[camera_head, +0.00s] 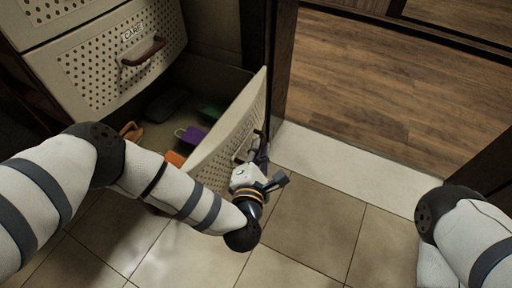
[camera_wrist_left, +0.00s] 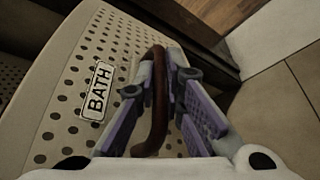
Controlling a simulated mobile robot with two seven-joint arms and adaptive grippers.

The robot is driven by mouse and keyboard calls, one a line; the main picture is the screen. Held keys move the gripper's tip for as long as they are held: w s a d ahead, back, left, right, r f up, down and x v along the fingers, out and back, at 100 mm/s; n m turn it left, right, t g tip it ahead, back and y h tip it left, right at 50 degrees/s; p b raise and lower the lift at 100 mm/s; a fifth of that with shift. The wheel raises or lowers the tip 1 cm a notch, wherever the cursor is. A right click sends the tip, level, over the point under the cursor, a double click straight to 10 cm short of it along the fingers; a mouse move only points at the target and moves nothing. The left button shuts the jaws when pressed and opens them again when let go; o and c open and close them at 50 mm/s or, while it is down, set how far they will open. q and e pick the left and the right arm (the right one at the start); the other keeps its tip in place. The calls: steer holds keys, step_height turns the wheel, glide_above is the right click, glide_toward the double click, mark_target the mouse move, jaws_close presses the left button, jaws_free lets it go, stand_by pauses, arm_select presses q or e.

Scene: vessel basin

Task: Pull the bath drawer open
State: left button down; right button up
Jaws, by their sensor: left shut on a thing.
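The bath drawer (camera_head: 230,128) is a cream perforated drawer low in the cabinet. It stands pulled out, with its inside in view from above. In the left wrist view its front (camera_wrist_left: 72,70) carries a white BATH label (camera_wrist_left: 96,91). Its handle (camera_wrist_left: 158,125) is a brown curved bar. My left gripper (camera_head: 262,156) is at the outer side of the drawer front. In the left wrist view its two fingers (camera_wrist_left: 162,75) are closed around the handle. My right arm shows at the right edge, but its gripper is out of view.
Inside the drawer lie a purple item (camera_head: 190,135), an orange item (camera_head: 175,158), a green item (camera_head: 210,112) and a dark item. Above is a shut drawer labelled CARE (camera_head: 110,62). A dark cabinet post (camera_head: 282,75) stands beside the drawer. Tiled floor (camera_head: 310,215) is clear in front.

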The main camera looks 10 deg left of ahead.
arm_select(q)
steer(key=c, duration=1.7)
jaws_free()
steer(key=shift+s, duration=0.15)
steer(key=v, duration=1.2)
